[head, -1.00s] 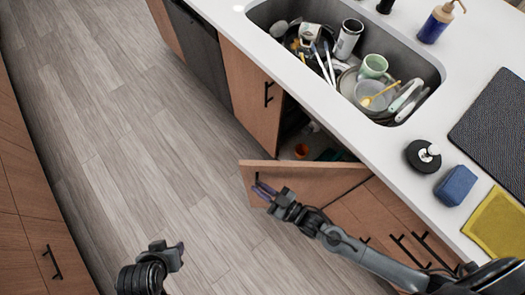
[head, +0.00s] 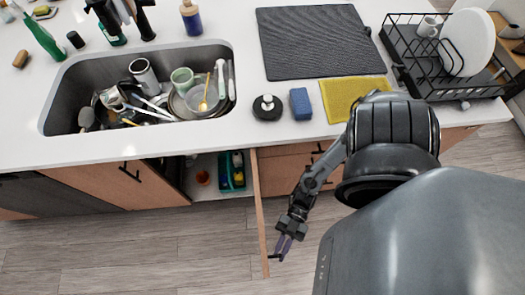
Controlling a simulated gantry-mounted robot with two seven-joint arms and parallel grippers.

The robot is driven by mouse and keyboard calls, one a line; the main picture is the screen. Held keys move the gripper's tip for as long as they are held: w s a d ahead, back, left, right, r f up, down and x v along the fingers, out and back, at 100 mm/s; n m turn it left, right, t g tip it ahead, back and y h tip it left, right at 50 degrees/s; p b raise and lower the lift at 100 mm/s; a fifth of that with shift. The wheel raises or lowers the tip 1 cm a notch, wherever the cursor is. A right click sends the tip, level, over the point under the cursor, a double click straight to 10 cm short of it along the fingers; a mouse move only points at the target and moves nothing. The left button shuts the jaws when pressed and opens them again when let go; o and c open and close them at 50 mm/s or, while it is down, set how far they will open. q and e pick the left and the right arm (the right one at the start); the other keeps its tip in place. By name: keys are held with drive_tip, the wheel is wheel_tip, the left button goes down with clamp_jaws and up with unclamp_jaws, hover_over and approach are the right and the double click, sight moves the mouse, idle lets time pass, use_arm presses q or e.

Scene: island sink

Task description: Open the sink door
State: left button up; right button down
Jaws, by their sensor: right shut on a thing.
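The right sink door (head: 258,205) stands swung out from the cabinet, seen nearly edge-on as a thin wooden panel. My right gripper (head: 280,250) is at its outer end, on the right side of the panel, shut on the dark door handle (head: 274,257); the fingers partly hide the grip. The left sink door (head: 105,182), with its own black handle (head: 130,172), is closed. Between the doors the cabinet opening (head: 207,173) shows a green caddy with bottles (head: 232,170) and a small orange item (head: 202,177). My left gripper is out of view.
The sink (head: 60,95) above is full of dishes. On the counter lie a dark mat (head: 315,40), a blue sponge (head: 300,104), a yellow cloth (head: 350,95) and a dish rack (head: 440,80). The floor (head: 150,250) left of the open door is clear.

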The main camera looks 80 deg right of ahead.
drive_tip(key=shift+s+d+g, duration=0.2)
drive_tip(key=shift+s+g, duration=0.1)
drive_tip(key=shift+s, duration=0.15)
drive_tip(key=c, duration=1.2)
unclamp_jaws()
drive_tip(key=shift+r, duration=0.15)
